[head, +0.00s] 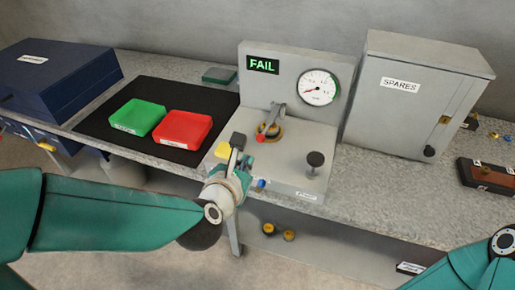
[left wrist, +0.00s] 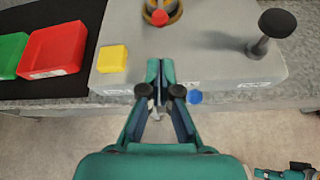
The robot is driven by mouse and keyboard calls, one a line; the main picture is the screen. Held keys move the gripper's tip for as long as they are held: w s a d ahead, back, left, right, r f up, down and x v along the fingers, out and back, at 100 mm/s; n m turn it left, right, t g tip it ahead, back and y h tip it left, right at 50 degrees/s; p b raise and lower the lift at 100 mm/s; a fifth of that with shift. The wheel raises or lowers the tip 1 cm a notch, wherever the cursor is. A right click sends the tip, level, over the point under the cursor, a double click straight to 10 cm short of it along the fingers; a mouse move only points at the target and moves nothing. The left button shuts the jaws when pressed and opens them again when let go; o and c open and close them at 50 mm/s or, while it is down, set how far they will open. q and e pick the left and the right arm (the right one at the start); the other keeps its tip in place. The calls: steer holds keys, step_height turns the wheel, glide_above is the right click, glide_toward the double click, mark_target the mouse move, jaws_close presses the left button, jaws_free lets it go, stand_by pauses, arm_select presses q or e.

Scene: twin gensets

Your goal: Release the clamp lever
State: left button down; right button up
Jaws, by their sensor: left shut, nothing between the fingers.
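The grey test stand (head: 290,185) has a lit FAIL display and a round gauge. On its deck a grey clamp arm (head: 277,112) reaches over a brass ring with a red centre (head: 270,130). A black-knobbed lever (head: 315,160) stands near the deck's right side; it also shows in the left wrist view (left wrist: 272,28), upright or slightly tilted. I cannot tell for sure which part is the clamp lever. My left gripper (head: 238,142) is shut and empty at the stand's front edge, left of the black knob and apart from it; its fingertips (left wrist: 160,64) show in the wrist view. My right gripper is out of view.
A yellow block (left wrist: 112,58) lies left of my left fingers, and a blue knob (left wrist: 194,97) is at the stand's front edge. Green (head: 138,117) and red (head: 183,128) trays lie on a black mat. The SPARES cabinet (head: 400,110) stands right of the stand.

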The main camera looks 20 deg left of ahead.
mark_target(256, 157)
arm_select(q)
steer(key=shift+w, duration=0.1)
steer(key=x, duration=0.9)
steer(key=shift+w+a+f, duration=0.1)
steer(key=shift+w+f, duration=0.2)
